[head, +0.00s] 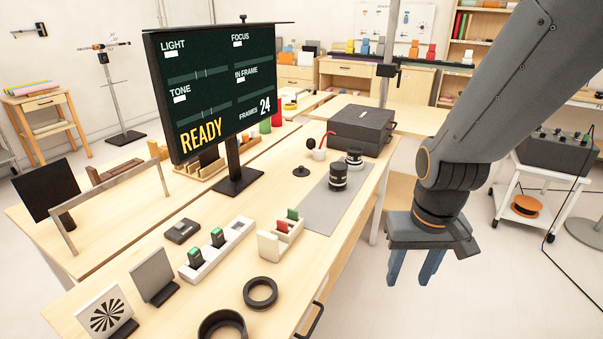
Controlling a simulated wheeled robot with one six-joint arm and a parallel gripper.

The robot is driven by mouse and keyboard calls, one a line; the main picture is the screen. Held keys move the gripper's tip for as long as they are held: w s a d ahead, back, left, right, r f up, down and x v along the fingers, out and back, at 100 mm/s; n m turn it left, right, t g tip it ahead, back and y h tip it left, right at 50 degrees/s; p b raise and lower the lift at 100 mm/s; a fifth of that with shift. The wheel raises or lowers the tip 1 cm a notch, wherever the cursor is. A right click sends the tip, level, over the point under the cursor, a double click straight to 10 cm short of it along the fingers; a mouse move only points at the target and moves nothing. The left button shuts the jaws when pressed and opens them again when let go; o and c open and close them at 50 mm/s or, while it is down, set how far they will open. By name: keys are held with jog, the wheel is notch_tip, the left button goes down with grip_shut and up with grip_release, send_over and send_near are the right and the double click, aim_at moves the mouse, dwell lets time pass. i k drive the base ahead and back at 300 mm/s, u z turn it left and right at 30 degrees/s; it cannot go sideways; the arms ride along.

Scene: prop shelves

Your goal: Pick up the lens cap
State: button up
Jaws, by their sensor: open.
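A small dark disc-like piece (302,171) lies on the table left of the grey mat; it looks like the lens cap, but it is too small to be sure. A black lens (338,178) stands upright on the mat, with a second lens (354,159) with a light band just behind it. My gripper (415,279) points down at the right, beyond the table's right edge and well apart from these things. Its two blue-grey fingers are apart, with nothing between them.
The wooden table (200,290) carries a monitor (215,90), a dark case (360,130), a white card holder (217,250) and black rings (260,292) nearer the front. A grey mat (325,205) has bare room at its front. A trolley (550,165) stands at the right.

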aim_at(300, 171)
jog(key=z, duration=0.4)
jog(key=i, duration=0.45)
jog(key=z, duration=0.65)
jog(key=i, duration=1.25)
jog(key=u, duration=1.1)
jog(key=i, duration=0.45)
jog(key=u, duration=0.4)
